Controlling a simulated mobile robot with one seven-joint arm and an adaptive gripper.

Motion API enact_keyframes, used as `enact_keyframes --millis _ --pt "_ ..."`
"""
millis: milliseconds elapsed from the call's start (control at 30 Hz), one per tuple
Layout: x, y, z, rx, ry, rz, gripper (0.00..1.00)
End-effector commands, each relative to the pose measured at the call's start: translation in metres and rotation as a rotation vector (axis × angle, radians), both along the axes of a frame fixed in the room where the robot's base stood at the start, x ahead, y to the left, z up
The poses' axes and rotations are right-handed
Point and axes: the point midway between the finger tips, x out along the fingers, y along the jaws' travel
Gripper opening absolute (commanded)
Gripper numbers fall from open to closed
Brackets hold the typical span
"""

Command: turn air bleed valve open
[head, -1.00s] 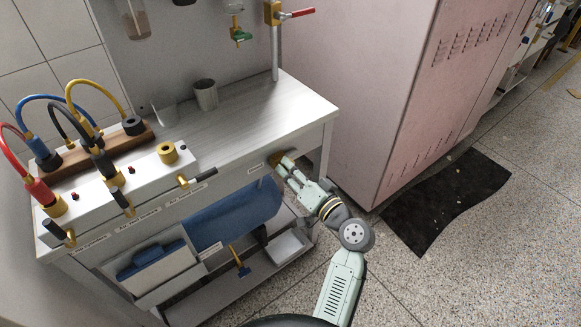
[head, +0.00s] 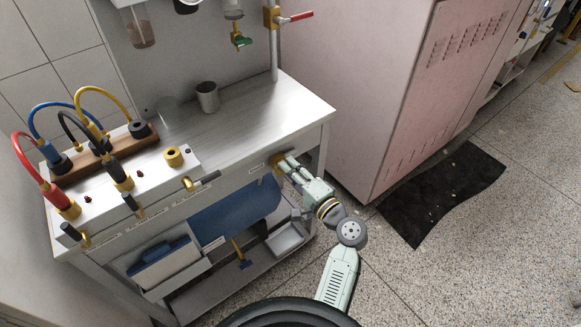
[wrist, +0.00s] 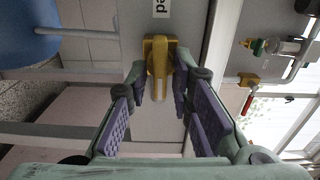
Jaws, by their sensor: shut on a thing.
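The air bleed valve is a yellow handle (wrist: 158,58) on the bench's front rail, under a white label (wrist: 161,8) of which only the end letters show in the wrist view. In the head view the valve (head: 276,160) is a small yellow spot at the right end of the rail, mostly hidden by my fingers. My gripper (head: 282,163) reaches it from the front right. In the wrist view my gripper (wrist: 160,88) has its purple-padded fingers on either side of the handle, shut on it.
A blue sheet (head: 235,212) hangs below. A red-handled valve (head: 292,18) is on a post above. A pink cabinet (head: 400,100) stands close on the right. A black mat (head: 440,195) lies on the floor.

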Motion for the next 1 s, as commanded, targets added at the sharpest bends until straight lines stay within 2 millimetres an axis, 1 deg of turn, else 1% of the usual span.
enact_keyframes --millis 200,633,667,767,1000 --pt "-0.0002 -0.0011 0.0 0.033 0.024 -0.003 0.0" --pt "-0.0002 -0.0011 -0.0006 0.038 0.028 -0.002 0.0" --pt "-0.0002 -0.0011 -0.0006 0.038 0.028 -0.002 0.23" --pt "-0.0001 -0.0009 -0.0006 0.037 0.027 -0.002 0.29" --pt "-0.0001 -0.0004 -0.0005 0.036 0.026 -0.001 0.3"
